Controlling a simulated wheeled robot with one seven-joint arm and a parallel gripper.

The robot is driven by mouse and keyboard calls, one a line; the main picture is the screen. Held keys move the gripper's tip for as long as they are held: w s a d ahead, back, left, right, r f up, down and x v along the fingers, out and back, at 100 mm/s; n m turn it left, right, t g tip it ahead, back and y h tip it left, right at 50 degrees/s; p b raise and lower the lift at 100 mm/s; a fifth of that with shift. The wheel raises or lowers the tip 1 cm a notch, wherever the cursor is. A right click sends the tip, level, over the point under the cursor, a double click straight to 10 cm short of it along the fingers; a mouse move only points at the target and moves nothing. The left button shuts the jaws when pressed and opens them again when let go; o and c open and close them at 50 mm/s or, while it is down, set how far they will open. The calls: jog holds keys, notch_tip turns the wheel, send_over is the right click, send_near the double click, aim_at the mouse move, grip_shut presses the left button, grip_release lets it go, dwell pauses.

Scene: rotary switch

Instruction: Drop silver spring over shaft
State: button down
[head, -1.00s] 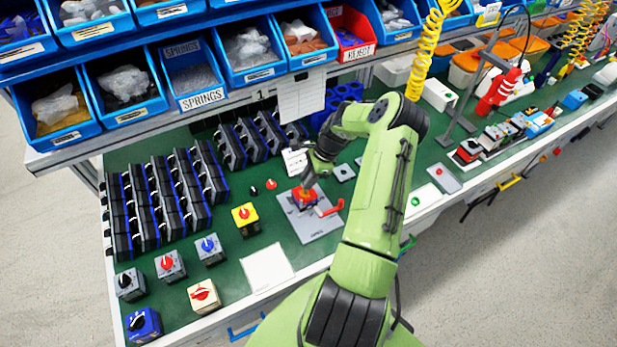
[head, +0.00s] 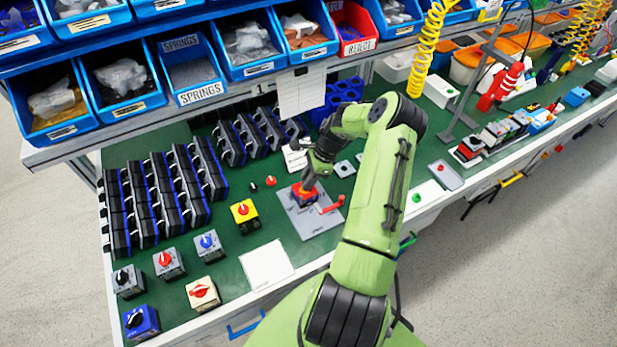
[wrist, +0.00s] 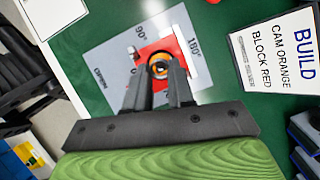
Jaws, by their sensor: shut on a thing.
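A red block with an orange part (head: 305,192) sits on the grey fixture plate (head: 318,222). In the wrist view the red block (wrist: 172,45) shows an orange ring (wrist: 158,70) around a dark centre, between angle marks on the plate. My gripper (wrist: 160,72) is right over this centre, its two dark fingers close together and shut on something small. The spring itself is mostly hidden by the fingers, and I cannot tell whether it touches the shaft. In the head view my gripper (head: 309,183) points down at the block.
A red handle (head: 332,205) sticks out on the plate's right side. A printed build card (wrist: 280,50) stands beside the plate. Several finished switches, such as a yellow one (head: 244,214), stand to the left. A springs bin (head: 192,75) is on the shelf above.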

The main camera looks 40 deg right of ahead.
jog(key=c, duration=0.9)
grip_release()
jog(key=v, duration=1.5)
jog(key=shift+s+d+r, duration=0.1)
jog(key=shift+r, duration=0.25)
